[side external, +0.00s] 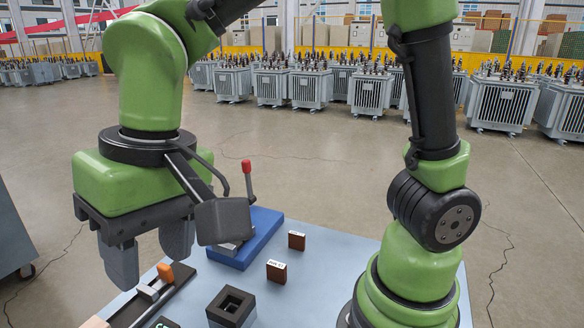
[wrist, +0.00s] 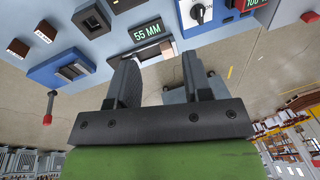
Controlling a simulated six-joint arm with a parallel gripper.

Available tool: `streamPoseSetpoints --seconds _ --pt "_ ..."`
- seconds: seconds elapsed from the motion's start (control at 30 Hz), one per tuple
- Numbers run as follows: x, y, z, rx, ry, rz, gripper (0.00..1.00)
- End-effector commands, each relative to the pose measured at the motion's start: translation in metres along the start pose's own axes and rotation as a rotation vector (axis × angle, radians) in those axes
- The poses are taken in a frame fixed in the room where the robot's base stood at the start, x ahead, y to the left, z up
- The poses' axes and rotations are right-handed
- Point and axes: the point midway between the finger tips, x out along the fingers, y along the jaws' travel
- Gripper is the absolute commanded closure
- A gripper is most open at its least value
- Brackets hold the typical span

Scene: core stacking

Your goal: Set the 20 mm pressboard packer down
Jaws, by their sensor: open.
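Two brown blocks with white labels stand on the table, the rear one (side external: 296,240) and the front one (side external: 276,271). In the wrist view they are at upper left, one block (wrist: 46,33) and the other (wrist: 18,48). The labels are too small to read, so I cannot tell which is the 20 mm packer. My gripper (side external: 150,270) is open over the table's left side, left of both blocks. In the wrist view its fingers (wrist: 160,62) are spread with nothing between them.
A blue fixture (side external: 258,232) with a red-knobbed lever (side external: 247,172) stands behind. A dark hollow square block (side external: 232,307) is in front. A black rail (side external: 150,300) carries an orange piece (side external: 166,272). The table is clear around the brown blocks.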

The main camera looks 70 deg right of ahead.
Motion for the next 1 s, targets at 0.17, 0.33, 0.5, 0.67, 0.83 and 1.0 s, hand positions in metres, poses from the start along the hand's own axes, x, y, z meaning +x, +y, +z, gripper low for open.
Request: streamPoseSetpoints --seconds 0.17,0.33,0.5,0.67,0.83,1.0 --pt "-0.061 0.071 0.004 0.097 0.168 -0.102 0.54" --pt "-0.088 0.118 0.030 0.155 0.333 -0.141 0.54" --pt "-0.095 0.141 0.051 0.184 0.446 -0.142 0.54" --pt "-0.095 0.147 0.058 0.189 0.481 -0.137 0.54" --pt "-0.094 0.147 0.058 0.188 0.481 -0.137 0.54" --pt "-0.095 0.147 0.058 0.188 0.480 -0.137 0.54"
